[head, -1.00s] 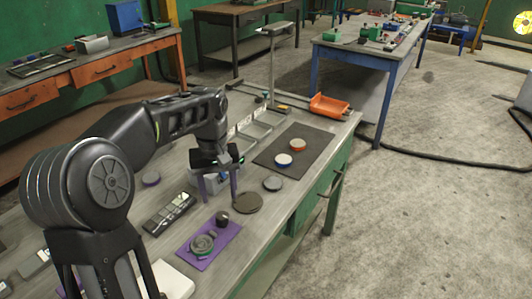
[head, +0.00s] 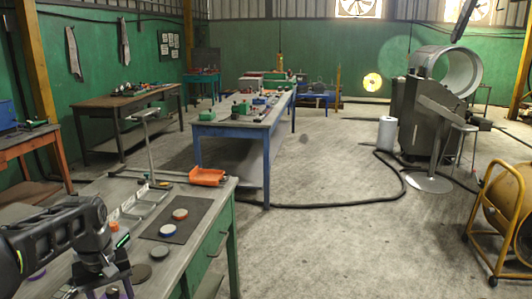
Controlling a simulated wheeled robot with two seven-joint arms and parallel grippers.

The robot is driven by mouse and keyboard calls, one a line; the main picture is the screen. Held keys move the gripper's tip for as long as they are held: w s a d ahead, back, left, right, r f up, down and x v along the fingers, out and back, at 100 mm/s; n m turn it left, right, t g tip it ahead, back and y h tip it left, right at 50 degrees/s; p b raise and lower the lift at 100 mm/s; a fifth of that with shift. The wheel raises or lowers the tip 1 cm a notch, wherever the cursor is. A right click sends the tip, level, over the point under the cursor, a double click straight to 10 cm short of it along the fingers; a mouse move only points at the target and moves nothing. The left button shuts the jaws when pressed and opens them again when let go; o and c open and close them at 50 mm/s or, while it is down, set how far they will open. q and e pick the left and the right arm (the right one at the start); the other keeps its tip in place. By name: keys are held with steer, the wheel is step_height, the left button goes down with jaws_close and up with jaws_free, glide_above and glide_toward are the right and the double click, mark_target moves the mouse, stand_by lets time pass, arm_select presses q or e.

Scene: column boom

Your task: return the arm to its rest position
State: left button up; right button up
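My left arm (head: 48,240) comes in from the left edge, dark and jointed, over the green workbench (head: 216,213). My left gripper (head: 110,292) points down at the bottom left, low over the bench top. Its two purple-tinted fingers stand apart, cut by the bottom edge of the picture. I see nothing held between them, though their tips are out of view. My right gripper is not in view.
An upright T-shaped stand (head: 150,150) and an orange tray (head: 207,177) are at the bench's far end. A blue table (head: 232,129) stands beyond.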

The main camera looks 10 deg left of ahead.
arm_select(q)
steer(key=w+d+f+m+t, duration=0.2)
steer(key=w+d+f+t, duration=0.3)
steer(key=w, duration=0.4)
steer(key=d+f+m+h, duration=0.2)
steer(key=d+f+m, duration=0.1)
steer(key=d+f, duration=0.9)
steer(key=s+d+f+g+h, duration=0.1)
steer(key=s+d+f, duration=0.3)
steer(key=s+f, duration=0.25)
steer(key=s+d+f+g, duration=0.1)
steer(key=s+d+f, duration=0.3)
steer(key=s+f, duration=0.3)
steer(key=s+d+f+g, duration=0.1)
steer(key=s+d+f, duration=0.1)
steer(key=s, duration=0.2)
steer(key=s+d+f+g+h, duration=0.1)
steer(key=s+d+f, duration=0.1)
steer(key=s, duration=0.3)
steer(key=s+d+f+m, duration=0.1)
steer(key=s+d+f, duration=0.1)
steer(key=s, duration=0.3)
steer(key=shift+s+d+f+g, duration=0.2)
steer(key=shift+d+g, duration=0.1)
steer(key=shift+g, duration=0.1)
